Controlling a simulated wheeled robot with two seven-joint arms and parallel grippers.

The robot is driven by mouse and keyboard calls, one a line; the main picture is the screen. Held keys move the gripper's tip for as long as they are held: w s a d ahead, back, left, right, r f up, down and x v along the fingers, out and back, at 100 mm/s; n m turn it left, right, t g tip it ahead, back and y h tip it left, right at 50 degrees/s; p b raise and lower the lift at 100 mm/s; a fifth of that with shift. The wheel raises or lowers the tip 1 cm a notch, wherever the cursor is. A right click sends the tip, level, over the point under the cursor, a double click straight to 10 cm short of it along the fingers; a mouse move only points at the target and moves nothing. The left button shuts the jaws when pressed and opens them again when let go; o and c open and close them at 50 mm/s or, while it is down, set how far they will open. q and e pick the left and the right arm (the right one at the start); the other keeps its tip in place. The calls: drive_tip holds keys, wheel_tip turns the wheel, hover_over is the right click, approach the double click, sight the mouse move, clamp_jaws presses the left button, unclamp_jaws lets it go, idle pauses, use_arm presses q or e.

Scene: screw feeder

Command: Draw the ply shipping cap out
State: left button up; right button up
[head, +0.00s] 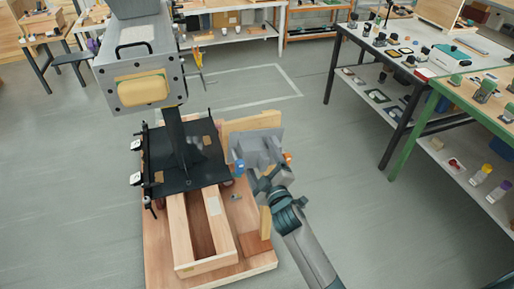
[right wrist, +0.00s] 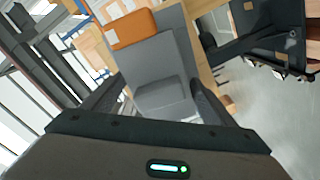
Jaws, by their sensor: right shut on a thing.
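A grey housing (head: 112,68) with a bolted end face stands at the upper left of the head view. A rounded tan piece (head: 143,91), which looks like the ply shipping cap, sits in its face. My right gripper (head: 264,170) is well to the right of and below it, beside the wooden base. In the right wrist view its fingers close on a grey stepped block (right wrist: 158,68); an orange block (right wrist: 131,29) shows beyond. The finger contacts are partly hidden. My left gripper is not in view.
A black plate (head: 205,172) with a post lies over a wooden frame (head: 176,222) on a wooden base (head: 155,235). An upright pale board (head: 240,124) stands behind the grey block. A cluttered bench (head: 400,62) stands at right. Floor between is clear.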

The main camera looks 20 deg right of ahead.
sight(265, 166)
drive_tip(key=shift+s+f, duration=0.3)
drive_tip(key=shift+s, duration=0.2)
drive_tip(key=shift+s+d+r, duration=0.1)
drive_tip(key=shift+s, duration=0.3)
drive_tip(key=c, duration=0.6)
drive_tip(key=shift+s+r+p, duration=0.15)
drive_tip(key=shift+s+p, duration=0.2)
drive_tip(key=shift+s, duration=0.25)
